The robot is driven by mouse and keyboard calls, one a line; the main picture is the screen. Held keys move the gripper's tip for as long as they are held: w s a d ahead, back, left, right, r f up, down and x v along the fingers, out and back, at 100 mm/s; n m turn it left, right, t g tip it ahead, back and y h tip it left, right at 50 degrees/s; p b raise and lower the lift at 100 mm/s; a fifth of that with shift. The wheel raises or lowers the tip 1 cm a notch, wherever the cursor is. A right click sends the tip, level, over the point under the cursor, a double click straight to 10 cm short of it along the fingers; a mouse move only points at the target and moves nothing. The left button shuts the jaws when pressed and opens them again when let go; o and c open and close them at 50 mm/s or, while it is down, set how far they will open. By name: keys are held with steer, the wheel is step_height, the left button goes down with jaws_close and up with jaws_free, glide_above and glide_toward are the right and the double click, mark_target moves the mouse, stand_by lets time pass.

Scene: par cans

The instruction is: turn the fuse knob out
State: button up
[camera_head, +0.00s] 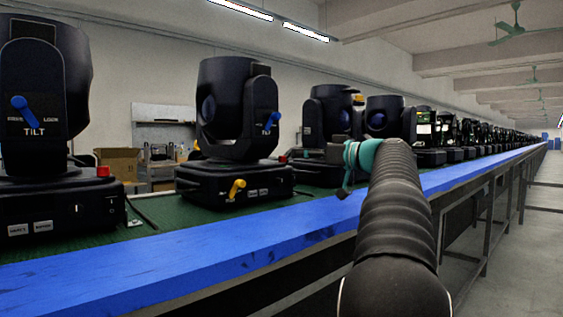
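No knob has a readable "fuse" label. A yellow knob (236,189) is on the front of the black base (262,181) of the second fixture. A red knob (103,171) is on top of the nearest fixture's base (60,206) at the left. My arm reaches up from the bottom right, and my gripper (345,168) is at its far end, beside a teal part. It is over the bench edge, right of the yellow knob and apart from it. The arm hides most of my gripper, so its opening cannot be judged.
Black moving-head fixtures line the green-topped bench (147,236) into the distance. Blue levers marked TILT (25,111) are on the two nearest heads. A blue edge rail (190,250) runs along the bench front. The aisle floor (530,230) at the right is clear.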

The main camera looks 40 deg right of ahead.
mark_target(282, 158)
steer(key=x, duration=0.2)
steer(key=p+x, duration=0.1)
steer(key=x, duration=0.2)
steer(key=f+x, duration=0.1)
steer(key=x, duration=0.1)
steer(key=shift+w+p, duration=0.2)
steer(key=shift+p, duration=0.1)
steer(key=shift+f, duration=0.1)
jaws_close()
